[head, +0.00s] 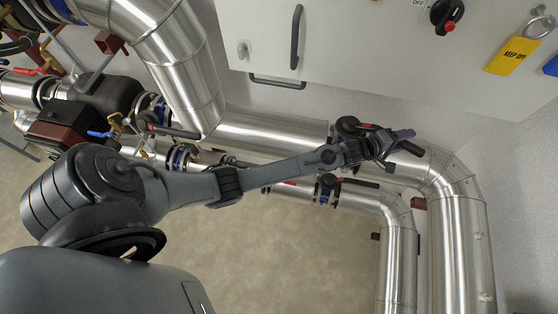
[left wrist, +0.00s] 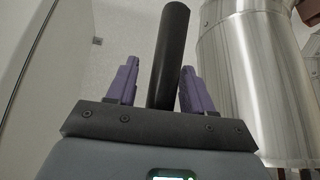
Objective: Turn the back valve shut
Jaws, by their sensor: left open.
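The back valve (head: 347,127) sits on the upper, thicker silver pipe, with a black lever that has a red mark near its hub. The lever points right and its end (head: 411,148) shows past my left gripper (head: 396,137). In the left wrist view the black lever bar (left wrist: 170,50) stands between the two purple fingers of my left gripper (left wrist: 159,80). The fingers are open, one on each side of the bar, with a visible gap on both sides. My gripper and forearm hide part of the lever in the head view. My right gripper is not in view.
A second valve (head: 327,185) with a black lever sits on the lower pipe just in front. A silver pipe elbow (head: 446,172) stands close right of my gripper. A white cabinet (head: 350,55) with black handles hangs above. Bare floor (head: 290,240) lies below.

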